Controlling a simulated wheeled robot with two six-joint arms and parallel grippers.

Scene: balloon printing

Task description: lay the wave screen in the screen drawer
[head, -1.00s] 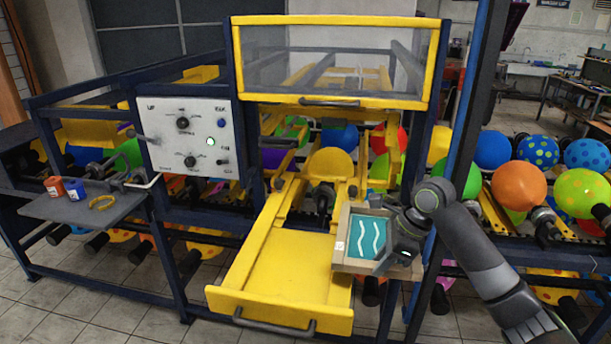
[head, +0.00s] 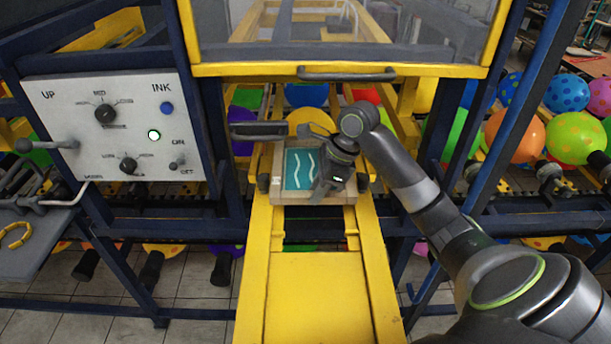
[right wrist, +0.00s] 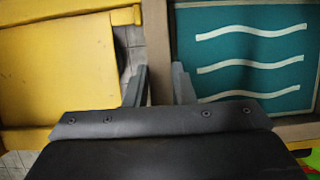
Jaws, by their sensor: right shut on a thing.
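The wave screen (head: 300,168) is a wooden frame with a teal panel and white wavy lines. It is over the back part of the pulled-out yellow screen drawer (head: 310,300), between its side rails; I cannot tell whether it touches them. In the right wrist view the fingers (right wrist: 157,88) straddle the wooden frame edge, with the teal panel (right wrist: 250,85) on the right and yellow drawer on the left. My left gripper is out of view.
A clear yellow-framed cover (head: 335,70) with a dark handle hangs above the screen. A control panel (head: 120,130) stands at the left, beside a grey shelf (head: 30,250). Blue posts flank the drawer. The drawer's front part is bare.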

